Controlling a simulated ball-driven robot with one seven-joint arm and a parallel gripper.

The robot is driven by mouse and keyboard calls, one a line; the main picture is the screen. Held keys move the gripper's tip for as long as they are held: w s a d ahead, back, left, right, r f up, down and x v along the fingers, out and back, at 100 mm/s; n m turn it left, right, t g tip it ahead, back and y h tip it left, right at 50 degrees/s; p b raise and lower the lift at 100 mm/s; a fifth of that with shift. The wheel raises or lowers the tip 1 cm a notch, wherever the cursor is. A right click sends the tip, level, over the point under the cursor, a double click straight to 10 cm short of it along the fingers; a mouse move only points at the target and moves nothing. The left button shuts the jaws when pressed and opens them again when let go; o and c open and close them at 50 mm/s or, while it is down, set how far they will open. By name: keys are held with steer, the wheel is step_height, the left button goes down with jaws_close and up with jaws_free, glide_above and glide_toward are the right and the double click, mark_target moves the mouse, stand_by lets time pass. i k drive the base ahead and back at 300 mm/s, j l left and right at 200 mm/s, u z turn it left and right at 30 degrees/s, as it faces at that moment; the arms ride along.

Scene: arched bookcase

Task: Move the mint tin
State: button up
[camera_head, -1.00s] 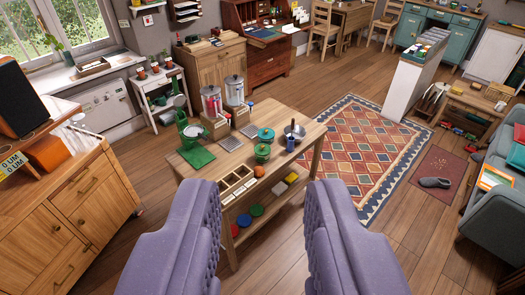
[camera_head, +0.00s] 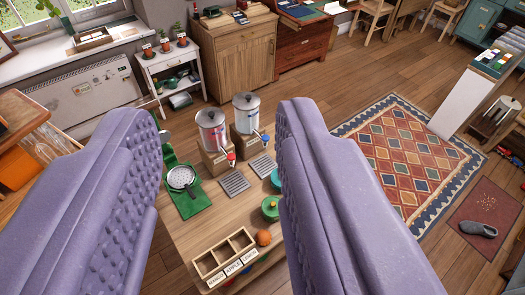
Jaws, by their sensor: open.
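My gripper (camera_head: 222,112) is open and empty. Its two purple, bumpy fingers rise from the bottom of the view, on either side of the wooden table (camera_head: 210,232). I cannot pick out a mint tin for certain. On the table between the fingers stand two metal dispensers with taps, a left one (camera_head: 212,131) and a right one (camera_head: 246,113). The right finger hides the table's right part and cuts across a green pot (camera_head: 270,208) and a teal item (camera_head: 276,178).
Behind are a plant stand (camera_head: 170,65) and a wooden cabinet (camera_head: 235,55). Open floor and a patterned rug (camera_head: 410,150) lie to the right.

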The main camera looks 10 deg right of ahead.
mark_target(268, 219)
steer(key=i+l+u, duration=0.4)
steer(key=i+l, duration=0.85)
steer(key=l, duration=0.05)
